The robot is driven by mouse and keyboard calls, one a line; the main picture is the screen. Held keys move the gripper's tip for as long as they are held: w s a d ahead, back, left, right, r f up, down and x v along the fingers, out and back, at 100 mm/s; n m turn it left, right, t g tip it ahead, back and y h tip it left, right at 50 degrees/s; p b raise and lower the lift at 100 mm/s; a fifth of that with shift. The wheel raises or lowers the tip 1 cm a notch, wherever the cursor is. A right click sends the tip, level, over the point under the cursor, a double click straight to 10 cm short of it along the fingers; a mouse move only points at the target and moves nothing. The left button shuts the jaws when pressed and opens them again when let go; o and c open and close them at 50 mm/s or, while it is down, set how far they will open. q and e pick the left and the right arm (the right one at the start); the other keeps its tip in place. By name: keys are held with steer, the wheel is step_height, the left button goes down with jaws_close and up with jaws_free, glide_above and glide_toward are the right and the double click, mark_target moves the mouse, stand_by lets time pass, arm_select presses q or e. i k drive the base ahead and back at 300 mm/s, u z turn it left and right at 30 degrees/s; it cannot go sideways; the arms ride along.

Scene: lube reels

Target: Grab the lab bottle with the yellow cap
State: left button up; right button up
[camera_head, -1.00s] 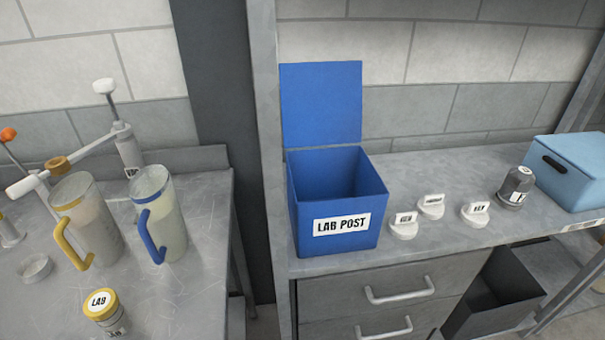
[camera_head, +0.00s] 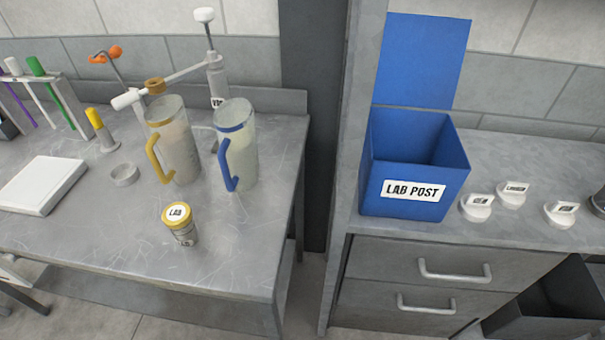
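The lab bottle with the yellow cap (camera_head: 181,225) stands upright on the grey metal table, near its front edge. Its cap carries a label reading LAB, and its body is clear with dark print. Nothing touches it. Neither of my grippers shows clearly in the head view.
Behind the bottle stand a yellow-handled jug (camera_head: 174,140) and a blue-handled jug (camera_head: 237,145). A small round dish (camera_head: 124,175) and a white flat device (camera_head: 42,186) lie to the left. A blue LAB POST box (camera_head: 414,165) stands on the right counter, past a gap.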

mark_target(188, 236)
steer(key=k, duration=0.95)
steer(key=u, duration=1.1)
steer(key=i, duration=1)
steer(key=z, duration=0.35)
